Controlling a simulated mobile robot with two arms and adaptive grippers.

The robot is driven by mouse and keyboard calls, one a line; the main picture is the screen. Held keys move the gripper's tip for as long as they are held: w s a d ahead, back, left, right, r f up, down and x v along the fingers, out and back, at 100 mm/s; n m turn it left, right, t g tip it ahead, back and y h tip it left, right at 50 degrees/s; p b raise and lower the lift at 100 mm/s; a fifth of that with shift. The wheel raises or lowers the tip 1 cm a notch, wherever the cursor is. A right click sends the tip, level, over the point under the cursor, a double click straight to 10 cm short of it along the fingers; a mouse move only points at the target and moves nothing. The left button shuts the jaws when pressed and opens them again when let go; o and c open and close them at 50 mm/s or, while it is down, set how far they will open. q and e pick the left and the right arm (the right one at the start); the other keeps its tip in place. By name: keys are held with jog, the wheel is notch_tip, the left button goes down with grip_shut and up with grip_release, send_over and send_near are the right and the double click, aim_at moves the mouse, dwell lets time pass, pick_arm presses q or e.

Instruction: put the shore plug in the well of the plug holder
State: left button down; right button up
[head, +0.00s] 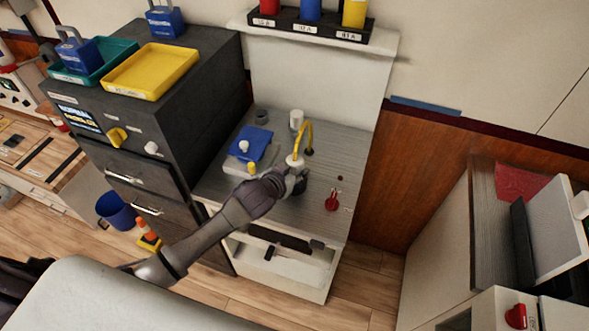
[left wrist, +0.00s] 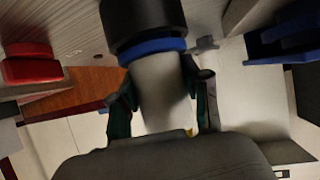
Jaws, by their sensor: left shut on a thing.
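The shore plug (head: 295,161) is a white cylinder with a yellow cable arching from its top, over the grey worktop. In the left wrist view the shore plug (left wrist: 160,90) shows a white body, a blue ring and a wide black end. My left gripper (head: 297,178) is shut on its white body, one finger on each side. The plug's lower end is mostly hidden behind my gripper in the head view. I cannot tell for sure which part is the plug holder; a dark round cup (head: 262,117) stands at the worktop's back left. My right gripper is not in view.
A blue-lidded box (head: 250,145) stands left of the plug. Another white cylinder (head: 296,119) stands behind. A dark cabinet (head: 190,110) bounds the left side.

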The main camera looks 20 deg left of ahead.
pick_arm(q)
jog(key=c, duration=0.9)
grip_release()
jog(key=shift+f, duration=0.15)
jog(key=shift+c, duration=0.2)
jog(key=o, duration=0.4)
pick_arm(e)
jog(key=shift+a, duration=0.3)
pick_arm(q)
jog(key=shift+r, duration=0.3)
jog(key=shift+s, duration=0.3)
jog(key=b+v, duration=0.1)
jog(key=v, duration=1)
jog(key=shift+s, duration=0.15)
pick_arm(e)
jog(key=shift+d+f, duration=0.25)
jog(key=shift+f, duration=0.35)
pick_arm(q)
jog(key=shift+r, duration=0.1)
